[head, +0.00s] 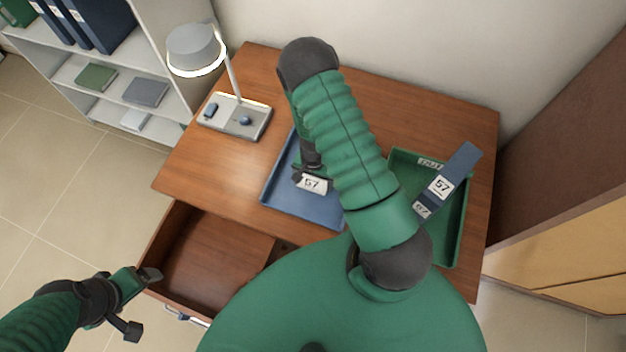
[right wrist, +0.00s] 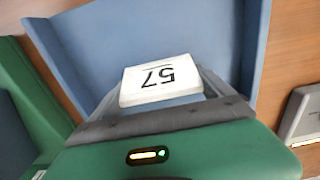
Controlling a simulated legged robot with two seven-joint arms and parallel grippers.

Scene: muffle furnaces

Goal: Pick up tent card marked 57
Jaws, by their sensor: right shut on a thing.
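A small white tent card marked 57 (head: 313,184) is at the blue tray (head: 285,195) on the desk. My right gripper (head: 308,174) is shut on this card, with the card between its fingers. In the right wrist view the card (right wrist: 160,82) shows its 57 upside down, with the blue tray behind it. I cannot tell whether the card touches the tray. My left gripper (head: 142,302) is open and empty, beside the open drawer. My right arm hides part of the blue tray.
A green tray (head: 459,225) at right holds a dark blue binder (head: 458,166), also labelled 57. A lamp (head: 235,116) stands at the desk's back left. The open drawer (head: 205,260) juts out at front left. Shelves stand behind left; a brown cabinet stands right.

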